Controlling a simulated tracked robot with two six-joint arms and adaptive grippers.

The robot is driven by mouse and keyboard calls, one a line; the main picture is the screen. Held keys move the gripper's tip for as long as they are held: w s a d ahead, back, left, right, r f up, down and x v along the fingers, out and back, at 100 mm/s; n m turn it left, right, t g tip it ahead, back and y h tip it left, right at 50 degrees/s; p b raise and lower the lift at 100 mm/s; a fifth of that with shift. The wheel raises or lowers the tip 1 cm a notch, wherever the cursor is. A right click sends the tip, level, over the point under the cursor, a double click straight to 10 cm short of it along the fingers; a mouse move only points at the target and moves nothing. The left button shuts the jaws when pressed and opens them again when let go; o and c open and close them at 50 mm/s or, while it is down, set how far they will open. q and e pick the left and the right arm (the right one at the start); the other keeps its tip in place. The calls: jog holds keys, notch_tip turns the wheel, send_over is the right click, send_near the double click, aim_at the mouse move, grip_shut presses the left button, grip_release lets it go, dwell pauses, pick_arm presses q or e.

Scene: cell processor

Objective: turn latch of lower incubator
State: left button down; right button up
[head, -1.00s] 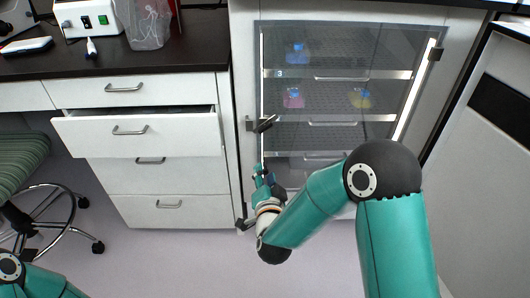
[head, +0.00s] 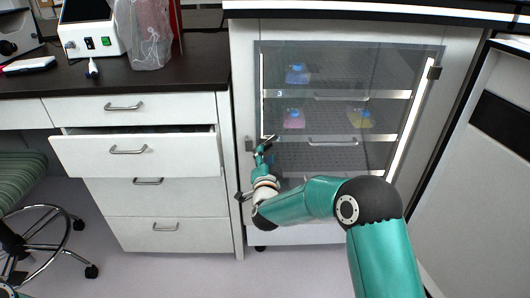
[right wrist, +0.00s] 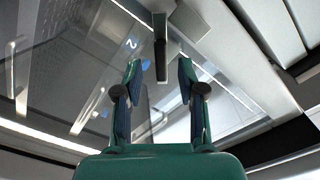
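The incubator (head: 340,60) has a clear glass door, and its latch (head: 250,144) is on the door's left edge in the head view. In the right wrist view the dark latch handle (right wrist: 161,55) hangs straight down from its mount, just ahead of my fingertips. My right gripper (head: 262,150) is close below the latch in the head view. In the right wrist view the right gripper (right wrist: 160,75) is open, its fingers on either side of the handle's line, with no contact visible. My left gripper is out of view.
Colored bottles, blue (head: 297,75), pink (head: 293,119) and yellow (head: 360,118), stand on shelves behind the glass. A drawer (head: 135,153) stands partly open to the left of my right gripper. A green stool (head: 20,180) is at far left.

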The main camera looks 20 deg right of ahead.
aim_at(265, 150)
jog(key=shift+x, duration=1.5)
grip_shut()
